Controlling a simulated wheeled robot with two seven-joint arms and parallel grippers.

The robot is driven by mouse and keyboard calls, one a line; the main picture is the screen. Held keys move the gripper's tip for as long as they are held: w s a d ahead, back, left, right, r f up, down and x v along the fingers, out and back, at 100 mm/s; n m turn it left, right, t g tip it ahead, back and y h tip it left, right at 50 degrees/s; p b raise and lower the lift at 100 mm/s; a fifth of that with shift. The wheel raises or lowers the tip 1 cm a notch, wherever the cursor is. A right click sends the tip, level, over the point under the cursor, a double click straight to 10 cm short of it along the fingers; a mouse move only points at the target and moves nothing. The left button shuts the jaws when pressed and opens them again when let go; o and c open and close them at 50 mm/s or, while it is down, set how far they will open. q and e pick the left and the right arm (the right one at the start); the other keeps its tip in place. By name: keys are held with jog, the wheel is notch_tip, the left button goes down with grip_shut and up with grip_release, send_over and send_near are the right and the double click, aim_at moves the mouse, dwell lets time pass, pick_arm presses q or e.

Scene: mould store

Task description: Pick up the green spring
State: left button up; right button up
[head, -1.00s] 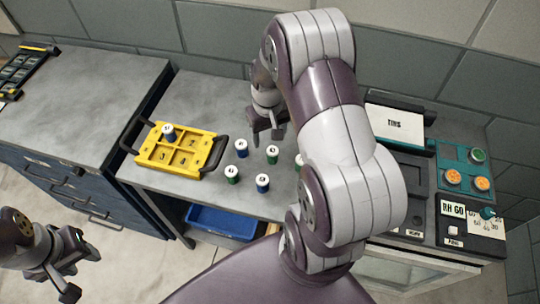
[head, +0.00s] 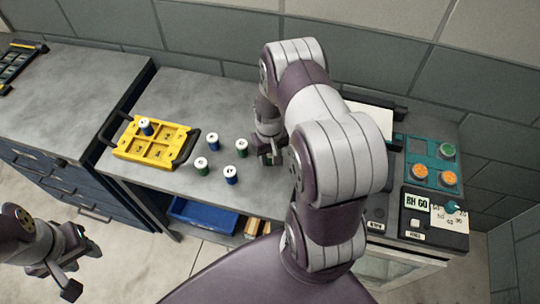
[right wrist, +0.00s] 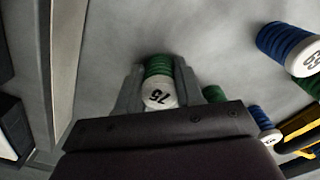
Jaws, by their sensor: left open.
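A green spring (right wrist: 159,67) with a white end marked 75 stands between the two fingers of my right gripper (right wrist: 160,90) in the right wrist view. The fingers lie close along both its sides; whether they press on it is not clear. In the head view my right gripper (head: 270,158) is low at the bench top, and its arm and fingers hide most of this spring. Two other green springs (head: 241,148) (head: 201,166) stand to its left. My left gripper (head: 68,275) is open and empty at the lower left, away from the bench.
Two blue springs (head: 212,141) (head: 231,175) stand among the green ones. A yellow tray (head: 128,152) with dark handles holds another blue spring (head: 146,127). A control panel (head: 436,235) is at the right. A blue bin (head: 203,218) sits below the bench.

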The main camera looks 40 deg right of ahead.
aim_at(269, 154)
jog(key=shift+w+a, duration=0.15)
jog(key=shift+c, duration=0.4)
jog(key=shift+r, duration=0.1)
jog(key=shift+r, duration=0.25)
jog(key=r, duration=0.2)
jog(key=r+b, duration=0.1)
jog(key=r, duration=0.1)
jog(key=shift+s+a, duration=0.25)
jog(key=shift+s, duration=0.15)
jog(key=s+a+r, duration=0.5)
jog(key=s+r, duration=0.1)
jog(key=s, duration=0.3)
jog(key=shift+a+r, duration=0.15)
jog(key=shift+a, duration=0.25)
